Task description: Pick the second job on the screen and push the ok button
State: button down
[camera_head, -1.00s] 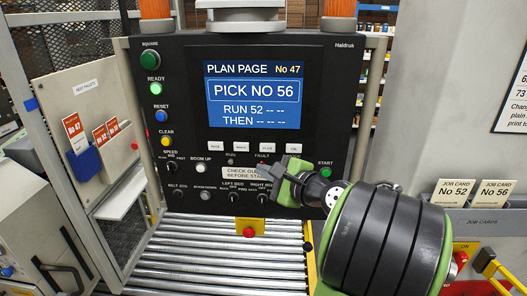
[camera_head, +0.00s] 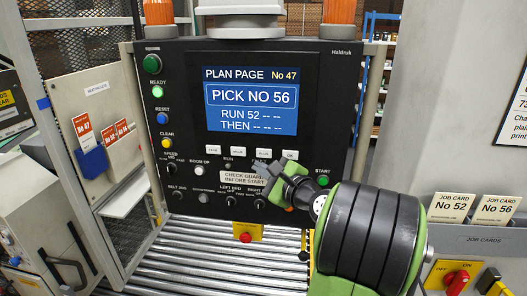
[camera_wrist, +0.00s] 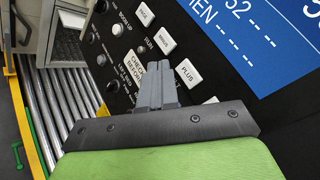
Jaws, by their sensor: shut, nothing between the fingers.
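The screen (camera_head: 251,99) on the dark control panel reads "PLAN PAGE No 47", a framed "PICK NO 56", "RUN 52 -- --" and "THEN -- -- --". Below it is a row of white buttons: page (camera_head: 214,149), minus (camera_head: 237,150), plus (camera_head: 264,153) and ok (camera_head: 290,155). My gripper (camera_head: 262,168) is shut and empty, just below the plus button in the head view. In the wrist view its closed fingertips (camera_wrist: 155,77) lie near the plus button (camera_wrist: 188,71); contact cannot be told. The ok button (camera_wrist: 210,100) is partly hidden there by the gripper.
A green start button (camera_head: 322,180) and several knobs sit on the lower panel. A roller conveyor (camera_head: 200,260) runs below, with a red stop button (camera_head: 246,238). Job cards No 52 (camera_head: 451,208) and No 56 (camera_head: 497,209) stand at the right. Orange lamps rise above.

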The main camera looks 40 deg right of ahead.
aim_at(256, 153)
jog(key=shift+w+d+p, duration=0.8)
jog(key=shift+w+d, duration=0.35)
jog(key=shift+d, duration=0.3)
jog(key=shift+d+r, duration=0.1)
dwell(0.9)
jog(key=shift+w+d+p, duration=0.25)
jog(key=shift+d+p, duration=0.05)
jog(key=shift+p, duration=0.05)
jog(key=shift+w+d+p, duration=0.2)
jog(key=shift+d+p, duration=0.05)
jog(key=shift+p, duration=0.05)
dwell(0.4)
dwell(0.3)
jog(key=shift+s+a+b, duration=0.35)
jog(key=shift+s+a, duration=0.15)
jog(key=shift+a, duration=0.15)
jog(key=shift+s+a+b, duration=0.45)
jog(key=shift+s+a, duration=0.3)
jog(key=shift+a, duration=0.25)
jog(key=shift+s+a+b, duration=0.45)
jog(key=shift+s+a, duration=0.3)
jog(key=shift+a, duration=0.2)
